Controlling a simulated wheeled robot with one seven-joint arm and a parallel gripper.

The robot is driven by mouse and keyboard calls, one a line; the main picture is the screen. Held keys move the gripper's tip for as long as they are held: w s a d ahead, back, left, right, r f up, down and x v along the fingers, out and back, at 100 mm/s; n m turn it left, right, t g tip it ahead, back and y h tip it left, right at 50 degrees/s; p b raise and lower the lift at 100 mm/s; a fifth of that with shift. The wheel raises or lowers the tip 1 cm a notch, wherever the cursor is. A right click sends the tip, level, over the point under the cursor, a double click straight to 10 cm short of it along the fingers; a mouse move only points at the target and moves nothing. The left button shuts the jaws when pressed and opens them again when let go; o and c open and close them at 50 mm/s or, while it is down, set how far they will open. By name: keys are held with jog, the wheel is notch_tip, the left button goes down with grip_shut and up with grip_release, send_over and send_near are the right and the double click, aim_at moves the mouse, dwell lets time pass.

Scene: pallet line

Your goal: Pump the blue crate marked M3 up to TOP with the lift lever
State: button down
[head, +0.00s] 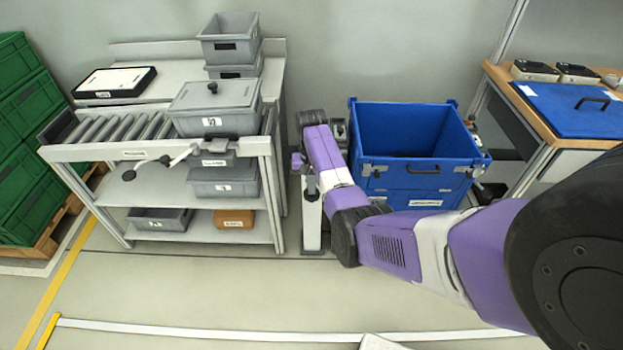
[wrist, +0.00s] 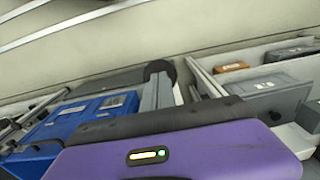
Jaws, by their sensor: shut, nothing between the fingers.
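A blue crate (head: 385,125) stands open at the top, right of my forearm in the head view. A white label sits low on its front, too small to read as M3. It also shows at the left of the wrist view (wrist: 75,122). A pale upright post (head: 312,225) stands just left of it. My gripper (head: 311,185) is shut and empty, pointing down close by the top of this post. Contact cannot be told. I cannot make out the lever handle or a TOP mark. A dark round part (wrist: 160,70) shows by the post in the wrist view.
A roller table (head: 150,153) with grey bins stands close on the left, with black-knobbed levers on its front. Green crates (head: 25,125) are stacked far left. A workbench with a blue lid (head: 575,110) is at right. The front floor is mostly clear.

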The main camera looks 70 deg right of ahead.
aim_at(312, 201)
jog(key=shift+s+a+f, duration=0.1)
jog(key=shift+f, duration=0.4)
jog(key=shift+a+f+b, duration=0.2)
jog(key=shift+f+b, duration=0.2)
jog(key=shift+f, duration=0.5)
jog(key=shift+s+f+b, duration=0.1)
jog(key=shift+f+b, duration=0.35)
jog(key=shift+f, duration=0.3)
jog(key=shift+f+b, duration=0.6)
jog(key=shift+f, duration=0.35)
